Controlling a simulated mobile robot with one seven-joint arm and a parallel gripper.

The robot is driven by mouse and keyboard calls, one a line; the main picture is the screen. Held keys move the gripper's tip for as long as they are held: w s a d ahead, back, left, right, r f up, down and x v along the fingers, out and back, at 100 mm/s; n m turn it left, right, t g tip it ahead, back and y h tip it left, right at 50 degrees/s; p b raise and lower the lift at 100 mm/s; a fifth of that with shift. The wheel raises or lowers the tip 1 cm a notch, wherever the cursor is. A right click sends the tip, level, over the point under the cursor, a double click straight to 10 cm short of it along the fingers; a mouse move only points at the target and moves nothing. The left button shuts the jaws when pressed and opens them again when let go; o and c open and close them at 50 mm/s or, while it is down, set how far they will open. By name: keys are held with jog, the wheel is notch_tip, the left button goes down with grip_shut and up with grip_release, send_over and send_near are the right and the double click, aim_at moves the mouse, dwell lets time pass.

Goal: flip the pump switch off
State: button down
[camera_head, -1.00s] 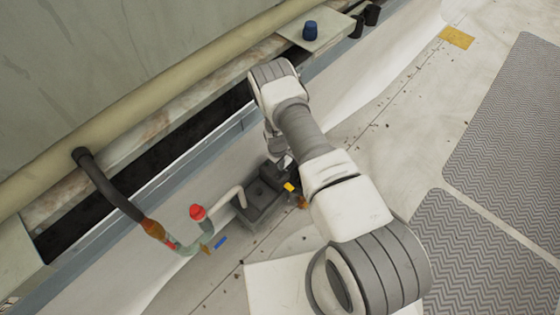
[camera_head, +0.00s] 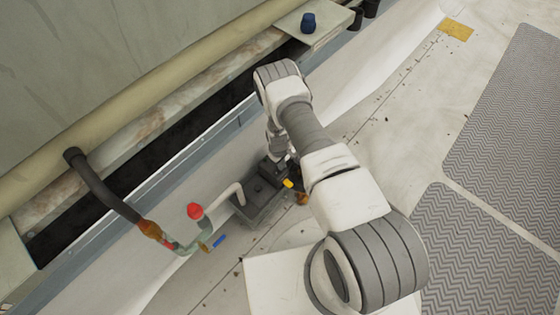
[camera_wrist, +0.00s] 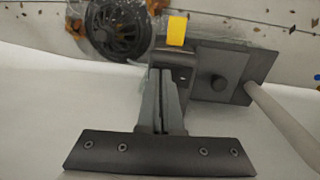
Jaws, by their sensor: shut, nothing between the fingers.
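The pump is a dark grey box (camera_head: 262,204) on the floor beside the cooler's base, left of my arm. It also shows in the wrist view (camera_wrist: 233,68), with a round dark knob (camera_wrist: 218,83) on its plate. A yellow tab (camera_wrist: 177,30) stands at the pump's edge and shows in the head view (camera_head: 287,183). I cannot tell which part is the switch. My gripper (camera_wrist: 158,72) is shut and empty, its fingertips at the pump's near left side, just below the yellow tab. Whether they touch is unclear. In the head view my arm mostly hides the gripper.
A pale pipe (camera_head: 229,194) leaves the pump. A red-capped valve (camera_head: 195,211) and blue handle (camera_head: 219,241) are left of it. A round black grille (camera_wrist: 118,28) lies past the fingers. The cooler's ledge (camera_head: 150,126) runs behind. Grey mats (camera_head: 500,240) lie right.

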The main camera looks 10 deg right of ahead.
jog(key=shift+s+a+r, duration=0.15)
jog(key=shift+s+a, duration=0.4)
jog(key=shift+a, duration=0.15)
jog(key=shift+w+r+p, duration=0.15)
jog(key=shift+r+p, duration=0.3)
jog(key=shift+r, duration=0.05)
notch_tip(320, 180, up, 13)
jog(key=d+p, duration=0.1)
jog(key=p, duration=0.3)
jog(key=shift+w+d, duration=0.25)
jog(key=shift+w, duration=0.1)
